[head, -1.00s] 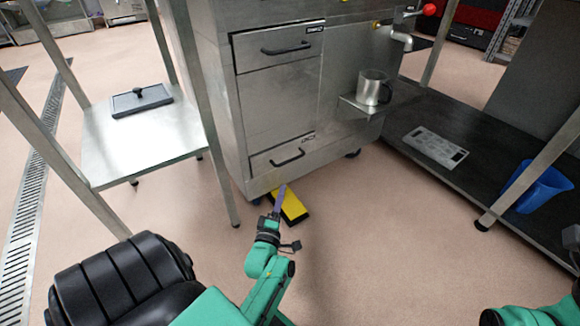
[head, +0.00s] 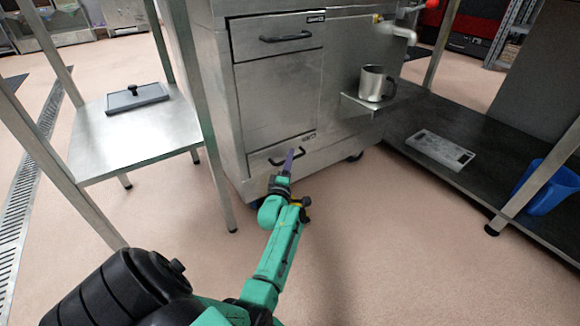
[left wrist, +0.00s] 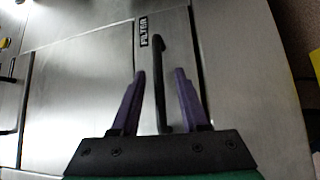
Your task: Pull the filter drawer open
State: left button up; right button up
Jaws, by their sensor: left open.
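The filter drawer (head: 258,162) is the low steel drawer at the bottom of the cabinet. It looks shut in the head view. Its front also shows in the left wrist view (left wrist: 179,45), with a black FILTER label (left wrist: 143,31). Its black bar handle (left wrist: 160,85) runs lengthwise between the two purple fingers of my left gripper (left wrist: 160,75). The fingers are open, with a gap on each side of the handle. In the head view my left gripper (head: 289,160) is in front of the handle and hides part of it. My right gripper is out of view.
An upper drawer (head: 275,50) and a plain panel sit above. A steel mug (head: 374,84) stands on a small shelf (head: 365,106) at right. A steel table (head: 130,145) with a lidded plate stands left. A dark low shelf (head: 425,130) holds a blue bucket (head: 546,186).

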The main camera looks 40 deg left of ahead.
pick_arm(q)
jog(key=shift+w+a, duration=0.1)
jog(key=shift+w, duration=0.1)
grip_shut()
dwell(1.3)
